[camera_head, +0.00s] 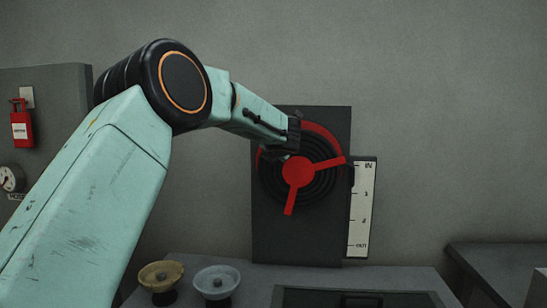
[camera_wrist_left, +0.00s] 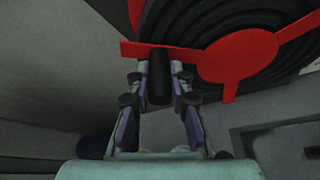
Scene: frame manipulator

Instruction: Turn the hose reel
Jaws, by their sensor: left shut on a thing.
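The hose reel (camera_head: 298,172) is mounted on a dark upright panel (camera_head: 275,235). It has a red hub with red spokes over black coiled hose, and a red arc shows along its upper rim. In the wrist view the red hub (camera_wrist_left: 238,57) is at the upper right. A black cylindrical handle (camera_wrist_left: 158,80) sticks out from the end of one red spoke. My left gripper (camera_head: 287,148) is at the reel's upper left. Its fingers (camera_wrist_left: 160,92) are shut around the handle, one on each side. The gripper hides the handle in the head view. My right gripper is not in view.
A white scale (camera_head: 361,208) marked IN, 1, 2 and OUT is right of the reel.

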